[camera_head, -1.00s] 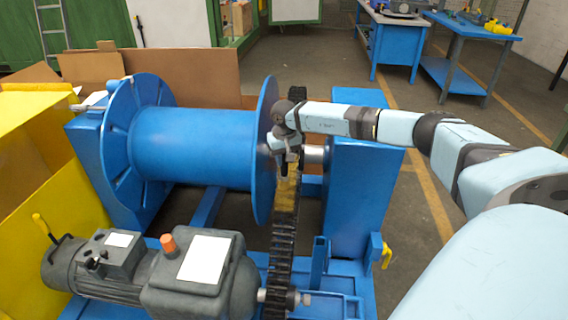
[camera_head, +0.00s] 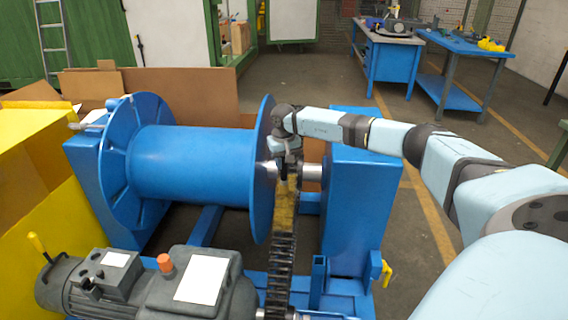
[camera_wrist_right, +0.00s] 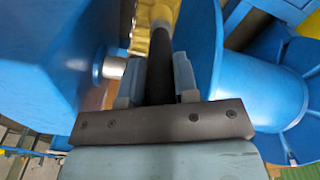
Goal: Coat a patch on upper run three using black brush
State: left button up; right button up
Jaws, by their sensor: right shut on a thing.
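The dark chain (camera_head: 281,262) runs from the wheel beside the blue drum down toward the motor. A yellowish stretch (camera_head: 285,210) shows on its upper part, just below my right gripper. My right gripper (camera_head: 287,160) is over the chain's upper end, beside the drum flange. In the right wrist view my right gripper (camera_wrist_right: 157,85) is shut on the black brush (camera_wrist_right: 159,72), whose dark handle lies between the two fingers. The brush tip is hard to make out, so I cannot tell whether it touches the chain. The yellowish chain part (camera_wrist_right: 141,38) shows beside it. My left gripper is out of view.
The blue drum (camera_head: 195,165) stands left of the chain, and a blue support block (camera_head: 358,200) stands to its right. A grey motor (camera_head: 150,285) is at the front left. Yellow panels (camera_head: 50,225) stand at the left edge. Blue workbenches (camera_head: 395,62) stand far back.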

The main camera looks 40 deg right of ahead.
jog(key=s+a+f, duration=0.6)
jog(key=a+f, duration=0.2)
jog(key=shift+s+a+f, duration=0.25)
jog(key=shift+s+f, duration=0.05)
jog(key=shift+s, duration=0.1)
dwell(1.0)
notch_tip(320, 180, up, 5)
jog(key=s+a+p, duration=0.2)
jog(key=a+p, duration=0.1)
jog(key=p, duration=0.1)
jog(key=shift+s+f, duration=0.15)
jog(key=shift+s, duration=0.05)
dwell(0.4)
